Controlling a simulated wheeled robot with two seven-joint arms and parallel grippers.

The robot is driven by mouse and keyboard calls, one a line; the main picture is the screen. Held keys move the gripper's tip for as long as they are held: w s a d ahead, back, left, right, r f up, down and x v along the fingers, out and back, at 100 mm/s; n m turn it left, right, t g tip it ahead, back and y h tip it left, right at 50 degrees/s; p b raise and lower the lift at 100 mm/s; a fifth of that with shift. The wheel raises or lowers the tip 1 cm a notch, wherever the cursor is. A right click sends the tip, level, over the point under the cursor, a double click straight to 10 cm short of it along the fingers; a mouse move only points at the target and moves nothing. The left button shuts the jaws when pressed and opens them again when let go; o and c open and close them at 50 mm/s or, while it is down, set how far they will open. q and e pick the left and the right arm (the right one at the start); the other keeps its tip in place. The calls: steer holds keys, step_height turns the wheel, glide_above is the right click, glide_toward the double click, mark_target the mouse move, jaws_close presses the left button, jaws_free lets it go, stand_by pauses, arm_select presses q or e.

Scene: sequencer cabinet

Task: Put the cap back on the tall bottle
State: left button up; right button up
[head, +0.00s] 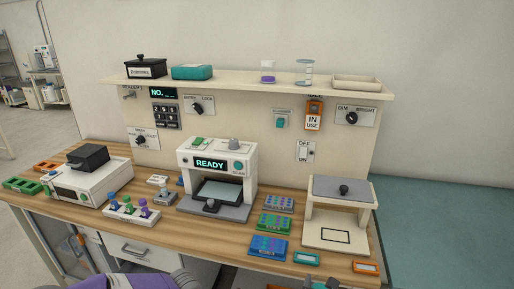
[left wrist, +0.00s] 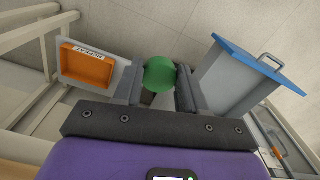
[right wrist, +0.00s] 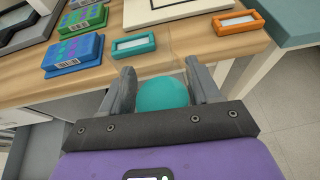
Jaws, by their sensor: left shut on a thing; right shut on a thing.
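In the left wrist view my left gripper (left wrist: 160,88) is shut on a green rounded thing (left wrist: 160,74), held off the bench with floor behind it. In the right wrist view my right gripper (right wrist: 163,88) is shut on a teal rounded thing (right wrist: 163,93), held in front of the bench's front edge. The teal thing also shows at the bottom edge of the head view (head: 333,283). Only one end of each held thing shows, so I cannot tell which is cap or bottle. The left fingers are out of the head view.
A rack with green, blue and purple tops (head: 131,210) stands on the wooden bench, left of the READY machine (head: 212,170). Several well plates (head: 268,246) and small teal and orange trays (head: 366,266) lie near the front edge. A white stand (head: 338,228) is at right.

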steer(key=shift+a, duration=0.1)
stand_by(0.3)
steer(key=w+a+r, duration=0.1)
steer(key=w+a, duration=0.1)
steer(key=a, duration=0.6)
steer(key=w+a+r, duration=0.1)
steer(key=w+a, duration=0.1)
steer(key=a, duration=0.7)
arm_select(q)
steer(key=w+d+r, duration=0.3)
steer(key=w+r, duration=0.5)
steer(key=w, duration=0.1)
steer(key=w+d+r, duration=0.4)
steer(key=w+r, duration=0.4)
steer(key=s+d+r+n, duration=0.2)
steer(key=s+d+r, duration=0.2)
steer(key=r, duration=0.3)
steer(key=s+d+r+n, duration=0.3)
steer(key=s+d+r, duration=0.2)
steer(key=r, duration=0.3)
steer(key=shift+s+d+r+n, duration=0.15)
steer(key=shift+d+r+n, duration=0.15)
steer(key=shift+d, duration=0.2)
